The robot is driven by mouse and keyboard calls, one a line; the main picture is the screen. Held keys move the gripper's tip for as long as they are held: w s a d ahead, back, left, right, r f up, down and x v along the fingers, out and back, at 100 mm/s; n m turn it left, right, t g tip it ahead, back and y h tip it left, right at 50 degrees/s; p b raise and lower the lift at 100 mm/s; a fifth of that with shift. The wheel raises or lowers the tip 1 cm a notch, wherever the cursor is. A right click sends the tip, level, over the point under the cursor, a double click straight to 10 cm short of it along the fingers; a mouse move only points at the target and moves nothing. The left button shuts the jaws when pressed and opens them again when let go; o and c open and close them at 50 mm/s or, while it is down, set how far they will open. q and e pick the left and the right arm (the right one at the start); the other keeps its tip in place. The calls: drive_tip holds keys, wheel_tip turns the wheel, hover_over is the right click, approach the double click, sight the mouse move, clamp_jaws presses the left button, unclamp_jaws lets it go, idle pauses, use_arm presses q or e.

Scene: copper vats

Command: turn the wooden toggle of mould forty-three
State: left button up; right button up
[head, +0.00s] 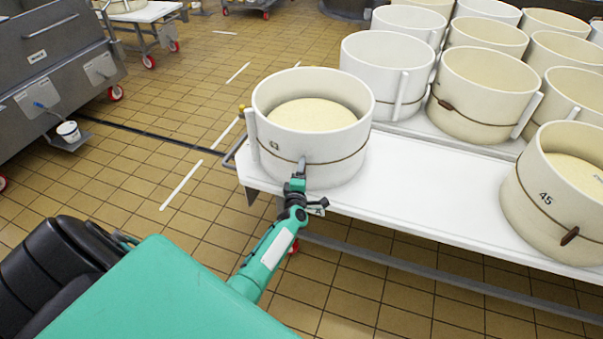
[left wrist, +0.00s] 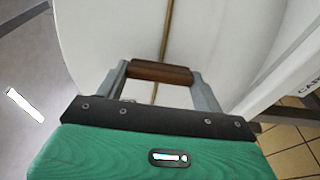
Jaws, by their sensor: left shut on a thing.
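Mould forty-three (head: 330,165) is a white round mould holding pale curd, near the left end of the white table; its small number looks like 43. A thin cord (head: 340,160) runs around its wall. My left gripper (head: 301,163) is at the front of this wall, at the cord. In the left wrist view the brown wooden toggle (left wrist: 160,72) lies between the two grey fingers, and the left gripper (left wrist: 160,78) is shut on its ends. The toggle lies across the cord (left wrist: 163,35). The gripper hides the toggle in the head view. My right gripper is not in view.
Mould 45 (head: 535,205), with its own toggle (head: 570,236), stands at the right on the white table (head: 430,195). Several empty moulds (head: 480,90) stand close together behind. The table between the two front moulds is clear. A grey machine (head: 55,60) stands far left.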

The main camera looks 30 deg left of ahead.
use_arm(q)
drive_tip(key=o, duration=1)
drive_tip(key=shift+v, duration=6.95)
drive_tip(key=shift+w+d, duration=0.1)
